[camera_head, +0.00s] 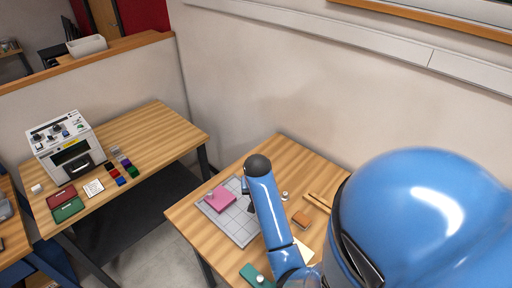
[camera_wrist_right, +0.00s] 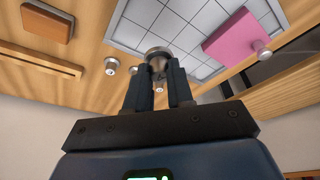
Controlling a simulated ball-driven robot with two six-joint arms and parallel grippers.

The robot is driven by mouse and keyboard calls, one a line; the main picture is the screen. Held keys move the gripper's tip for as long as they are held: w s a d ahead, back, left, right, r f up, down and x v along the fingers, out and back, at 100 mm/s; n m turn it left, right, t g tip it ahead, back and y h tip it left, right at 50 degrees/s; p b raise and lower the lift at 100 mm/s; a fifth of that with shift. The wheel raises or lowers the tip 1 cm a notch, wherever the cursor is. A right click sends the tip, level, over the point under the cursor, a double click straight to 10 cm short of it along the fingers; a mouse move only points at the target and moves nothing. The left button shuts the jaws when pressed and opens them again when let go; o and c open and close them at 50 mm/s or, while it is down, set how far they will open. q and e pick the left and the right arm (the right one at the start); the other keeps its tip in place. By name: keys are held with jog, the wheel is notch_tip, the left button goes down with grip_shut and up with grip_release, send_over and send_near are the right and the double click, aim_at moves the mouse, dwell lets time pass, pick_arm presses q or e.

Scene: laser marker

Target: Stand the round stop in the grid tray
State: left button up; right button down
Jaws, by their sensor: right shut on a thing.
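The grid tray (camera_head: 240,226) is a flat grey-white panel with dark grid lines on the right table. It also shows at the top of the right wrist view (camera_wrist_right: 140,35). My right gripper (camera_wrist_right: 160,72) is shut on a round grey metal stop (camera_wrist_right: 158,54). In that view the stop overlaps the tray's edge; I cannot tell whether it touches the tray. In the head view my blue right arm hides this gripper and the held stop. My left gripper is not in view.
A pink block (camera_head: 220,200) with a small metal knob lies on the tray. Small metal pieces (camera_wrist_right: 112,65), a brown block (camera_head: 302,220), wooden strips (camera_head: 318,202) and a green item (camera_head: 257,276) lie nearby. A white machine (camera_head: 65,145) stands on the left table.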

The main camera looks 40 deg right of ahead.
notch_tip(320, 180, down, 4)
jog(key=shift+f, duration=0.7)
notch_tip(320, 180, down, 3)
jog(key=shift+f+p, duration=0.15)
jog(key=shift+p, duration=0.3)
jog(key=shift+f, duration=0.2)
jog(key=shift+f, duration=0.1)
jog(key=c, duration=1)
grip_release()
